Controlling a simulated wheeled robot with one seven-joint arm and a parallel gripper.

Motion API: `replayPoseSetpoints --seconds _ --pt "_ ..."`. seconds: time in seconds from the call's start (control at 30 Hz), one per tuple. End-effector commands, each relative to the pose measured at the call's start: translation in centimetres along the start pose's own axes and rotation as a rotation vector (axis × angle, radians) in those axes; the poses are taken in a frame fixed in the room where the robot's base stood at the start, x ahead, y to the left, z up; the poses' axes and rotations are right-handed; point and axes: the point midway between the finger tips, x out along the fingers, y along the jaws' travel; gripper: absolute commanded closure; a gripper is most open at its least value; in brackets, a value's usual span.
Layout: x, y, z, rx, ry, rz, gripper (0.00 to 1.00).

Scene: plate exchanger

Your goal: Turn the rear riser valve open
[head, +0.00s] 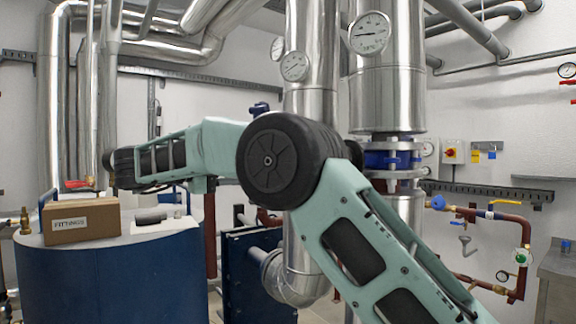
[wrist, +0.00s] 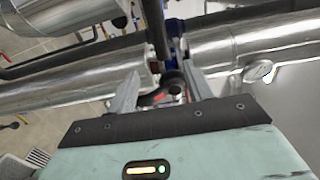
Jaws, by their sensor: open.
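My gripper (wrist: 160,88) shows in the wrist view with its two grey fingers apart. A small part with red and dark surfaces (wrist: 172,88) lies between or just beyond the fingertips, and I cannot tell whether they touch it. Behind it is a blue fitting (wrist: 176,28) between silver pipe sections. In the head view a red handle (head: 78,184) sits low by the silver risers at the left, near the far end of my arm. My gripper's fingers cannot be made out there. I cannot tell for certain which part is the rear riser valve.
A blue tank (head: 110,278) stands at the left with a cardboard fittings box (head: 82,220) on top. A large silver riser with gauges (head: 312,40) stands mid-view behind my arm. Wall piping with a yellow-handled valve (head: 505,202) is at the right.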

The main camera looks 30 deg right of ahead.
Motion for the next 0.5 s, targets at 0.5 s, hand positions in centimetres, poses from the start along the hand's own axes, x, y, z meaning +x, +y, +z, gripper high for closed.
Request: replayPoseSetpoints --seconds 0.5 --pt "10.5 -0.4 -0.1 -0.002 0.001 -0.002 0.49"
